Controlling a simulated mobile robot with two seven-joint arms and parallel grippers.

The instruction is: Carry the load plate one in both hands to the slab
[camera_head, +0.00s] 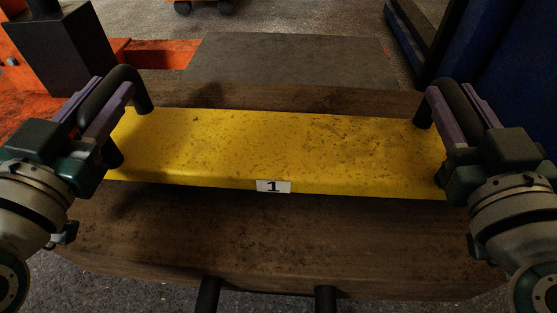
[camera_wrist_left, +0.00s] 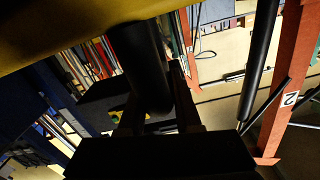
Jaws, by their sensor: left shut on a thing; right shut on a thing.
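The load plate (camera_head: 270,145) is a long yellow scuffed plate with a white label "1" on its front edge and a black handle at each end. It lies level across the middle of the head view. My left gripper (camera_head: 104,108) is shut on its left handle (camera_head: 142,95). My right gripper (camera_head: 452,110) is shut on its right handle (camera_head: 424,108). In the left wrist view the plate's yellow underside (camera_wrist_left: 50,22) fills the top left, and the black handle (camera_wrist_left: 143,65) stands between my fingers. A flat grey slab (camera_head: 290,60) lies beyond the plate.
A brown worn board (camera_head: 270,240) lies under the plate, with a dark shadow along the plate's front edge; I cannot tell the gap. Two black bars show at its near edge. A black block (camera_head: 65,50) on an orange frame stands back left. Blue panels (camera_head: 510,70) stand at right.

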